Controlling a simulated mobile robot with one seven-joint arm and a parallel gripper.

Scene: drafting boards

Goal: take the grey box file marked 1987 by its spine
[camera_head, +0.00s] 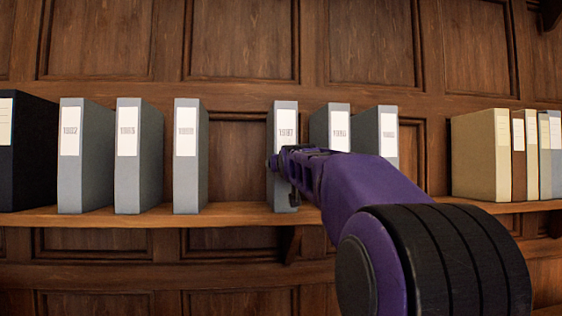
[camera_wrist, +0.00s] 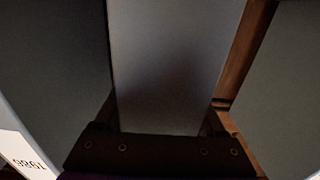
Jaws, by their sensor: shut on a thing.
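The grey box file marked 1987 (camera_head: 284,122) stands upright on the wooden shelf, white label toward me. My gripper (camera_head: 284,165) reaches in from the right and is shut on its spine, below the label. In the wrist view the grey file (camera_wrist: 180,55) runs up between the two fingers (camera_wrist: 162,118). My gripper hides part of the lower spine in the head view. I cannot tell whether the file's base rests fully on the shelf.
Grey files stand close on the right (camera_head: 330,125) and, past a gap, on the left (camera_head: 190,150). A file marked 1986 (camera_wrist: 28,150) is near in the wrist view. A dark file (camera_head: 25,150) and a cream one (camera_head: 478,155) stand farther out. Wood panelling backs the shelf (camera_head: 240,213).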

